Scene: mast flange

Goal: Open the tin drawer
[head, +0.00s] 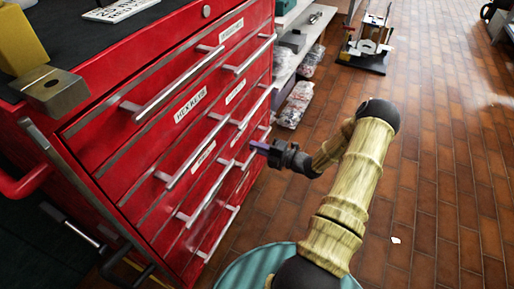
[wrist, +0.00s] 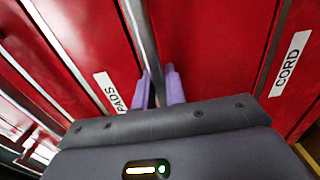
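The red tool cabinet (head: 150,85) stands on the left of the head view, with several drawers, long metal bar handles and white labels. No label that I can read says tin; some are too small or blurred. My gripper (head: 261,147) reaches the right part of the drawer fronts from the right. In the wrist view, my gripper's purple fingers (wrist: 160,86) stand close together on either side of a metal handle bar (wrist: 143,38). Whether they press on it I cannot tell. The drawers look closed.
A metal block (head: 54,92) and a yellow object (head: 20,38) sit on the cabinet's top. Shelves with bagged goods (head: 295,104) stand beyond the cabinet. The brick floor (head: 440,160) to the right is mostly clear.

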